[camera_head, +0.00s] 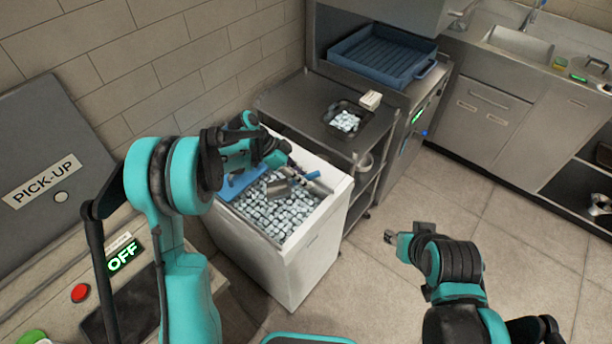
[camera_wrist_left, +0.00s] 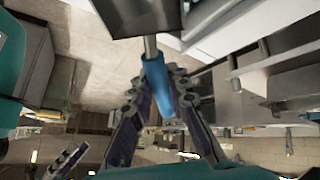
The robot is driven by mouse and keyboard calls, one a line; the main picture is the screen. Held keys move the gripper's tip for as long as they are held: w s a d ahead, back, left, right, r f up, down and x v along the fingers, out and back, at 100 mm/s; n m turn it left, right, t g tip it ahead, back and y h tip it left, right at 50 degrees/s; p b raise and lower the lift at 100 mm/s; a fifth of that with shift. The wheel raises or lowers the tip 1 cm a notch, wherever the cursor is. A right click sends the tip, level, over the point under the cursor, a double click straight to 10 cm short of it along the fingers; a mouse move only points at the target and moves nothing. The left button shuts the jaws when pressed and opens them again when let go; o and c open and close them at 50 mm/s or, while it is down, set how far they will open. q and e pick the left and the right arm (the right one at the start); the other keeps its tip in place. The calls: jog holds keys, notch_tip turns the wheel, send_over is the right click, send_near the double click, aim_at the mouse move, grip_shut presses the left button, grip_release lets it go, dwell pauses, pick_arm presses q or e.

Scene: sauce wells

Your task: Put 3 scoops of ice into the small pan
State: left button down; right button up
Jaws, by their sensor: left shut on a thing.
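My left gripper (camera_head: 297,173) is over the ice bin, shut on the blue handle of a metal scoop (camera_head: 278,188). In the left wrist view the blue handle (camera_wrist_left: 152,85) runs between the fingers to a metal shaft and a dark scoop head at the top edge. I cannot see whether the scoop holds ice. Ice cubes (camera_head: 272,217) fill the white bin (camera_head: 315,245). The small black pan (camera_head: 331,125) stands on the metal cart behind the bin and has ice in it. My right gripper (camera_head: 392,238) is over open floor, apart from everything; its jaw opening is unclear.
A small white box (camera_head: 371,99) is at the pan's back corner. A blue tray (camera_head: 375,58) sits in the machine behind the cart. A blue flat piece (camera_head: 238,184) is at the bin's left side. The floor right of the bin is clear.

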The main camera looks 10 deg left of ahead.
pick_arm(q)
jog(key=shift+w+d+m+g, duration=0.2)
jog(key=shift+d+m+g, duration=0.1)
jog(key=shift+d+m, duration=0.15)
jog(key=shift+d+f, duration=0.1)
jog(key=shift+f, duration=0.05)
jog(key=shift+f+m+b, duration=0.25)
jog(key=shift+f+b, duration=0.2)
jog(key=shift+f, duration=0.1)
jog(key=a+f+b, duration=0.1)
jog(key=f, duration=0.2)
jog(key=a+f+b, duration=0.2)
jog(key=f, duration=0.1)
jog(key=a+f+b, duration=0.1)
jog(key=f, duration=0.2)
jog(key=shift+s+a+f, duration=0.2)
jog(key=shift+s, duration=0.05)
jog(key=d+r+y+p, duration=0.3)
jog(key=d+r+p, duration=0.3)
jog(key=r, duration=0.2)
jog(key=shift+w+g, duration=0.3)
jog(key=shift+w, duration=0.1)
